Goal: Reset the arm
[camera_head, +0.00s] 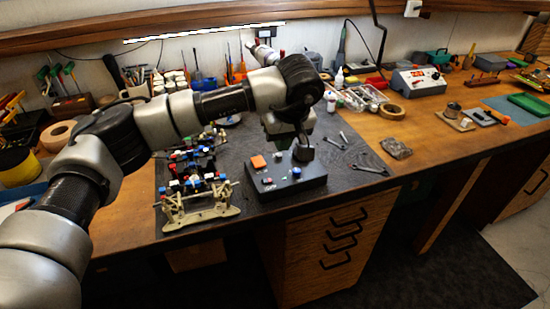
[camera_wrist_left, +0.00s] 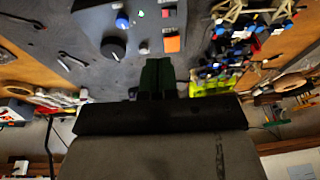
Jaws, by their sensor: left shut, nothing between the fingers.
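My left arm comes in from the left and reaches over the workbench. My left gripper (camera_head: 301,138) hangs above the back of a dark control box (camera_head: 305,183), near its black knob (camera_head: 303,153). In the left wrist view, the gripper's dark green fingers (camera_wrist_left: 157,76) are together with nothing between them. They point at the mat by the box's edge, close to the orange button (camera_wrist_left: 172,44). The knob (camera_wrist_left: 113,47) and a blue button (camera_wrist_left: 122,20) also show there. I cannot tell the exact gap between fingers and box. My right gripper is out of view.
The RC car chassis (camera_head: 198,200) stands left of the box on a dark mat (camera_head: 240,207). Tools line the back wall. Open bench shows at right.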

